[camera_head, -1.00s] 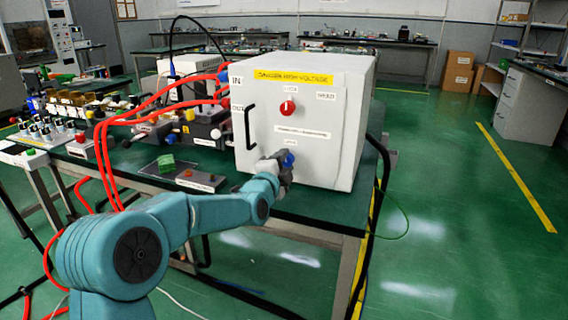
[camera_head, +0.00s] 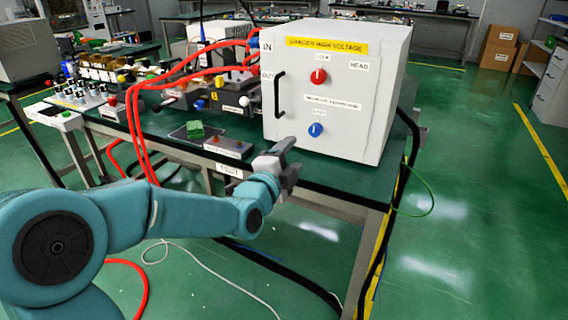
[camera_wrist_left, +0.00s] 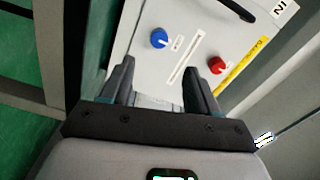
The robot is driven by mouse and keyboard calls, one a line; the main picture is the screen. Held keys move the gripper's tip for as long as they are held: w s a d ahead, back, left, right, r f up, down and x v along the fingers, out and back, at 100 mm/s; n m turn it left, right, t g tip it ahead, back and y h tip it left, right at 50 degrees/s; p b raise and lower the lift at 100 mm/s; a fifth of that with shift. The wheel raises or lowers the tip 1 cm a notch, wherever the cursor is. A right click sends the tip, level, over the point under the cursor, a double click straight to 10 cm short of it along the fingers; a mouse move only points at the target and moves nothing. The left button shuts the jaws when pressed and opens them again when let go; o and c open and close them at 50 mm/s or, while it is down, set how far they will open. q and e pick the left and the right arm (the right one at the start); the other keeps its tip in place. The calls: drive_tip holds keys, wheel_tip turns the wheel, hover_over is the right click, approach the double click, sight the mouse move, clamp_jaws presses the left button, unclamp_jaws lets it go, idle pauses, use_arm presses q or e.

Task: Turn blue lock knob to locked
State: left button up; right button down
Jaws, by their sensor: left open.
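The blue lock knob (camera_head: 316,129) sits low on the front of a white box (camera_head: 385,110). Its pale pointer mark stands about upright in the head view. The blue knob also shows in the left wrist view (camera_wrist_left: 159,38), beyond the fingers and nearer the left one. A red knob (camera_head: 318,76) is above it on the same panel, and shows in the wrist view (camera_wrist_left: 217,65) near the right finger. My left gripper (camera_head: 288,152) is open and empty, in front of the box and apart from the blue knob, to its lower left in the head view. My right gripper is not in view.
The box stands on a green bench (camera_head: 345,175) and has a black handle (camera_head: 279,94) at its left front. Red cables (camera_head: 150,90) and several small instruments crowd the bench to the left. A small grey box (camera_head: 228,147) lies near the bench's front edge.

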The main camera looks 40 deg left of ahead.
use_arm(q)
drive_tip(key=shift+v, duration=1.65)
drive_tip(key=w+d+f+m+g+h, duration=0.15)
drive_tip(key=d+f, duration=0.25)
drive_tip(key=f, duration=0.4)
drive_tip(key=w+d+f+g+h, duration=0.2)
drive_tip(key=d+f, duration=0.1)
drive_tip(key=f, duration=0.5)
drive_tip(key=s+d+f+n+g+h, duration=0.1)
drive_tip(key=s+d+f+g, duration=0.3)
drive_tip(key=f, duration=0.5)
drive_tip(key=s+d+f+n+g+h, duration=0.1)
drive_tip(key=s+d+f+h, duration=0.1)
drive_tip(key=d+f, duration=0.55)
drive_tip(key=s+d+f+n+g+h, duration=0.1)
drive_tip(key=s+d+f+n+g, duration=0.25)
drive_tip(key=s+f, duration=0.4)
drive_tip(key=s+d+f+n+g+h, duration=0.1)
drive_tip(key=s+d+f+n+g, duration=0.25)
drive_tip(key=s+f, duration=0.4)
drive_tip(key=s+r+n+p, duration=0.2)
drive_tip(key=r+n+p, duration=0.1)
drive_tip(key=r+p, duration=0.9)
drive_tip(key=s+r+n+g+p, duration=0.1)
drive_tip(key=r+n+p, duration=0.3)
drive_tip(key=r+p, duration=0.8)
drive_tip(key=shift+s+a+r, duration=0.25)
drive_tip(key=shift+s+r, duration=0.15)
drive_tip(key=shift+r, duration=0.35)
drive_tip(key=shift+g, duration=0.25)
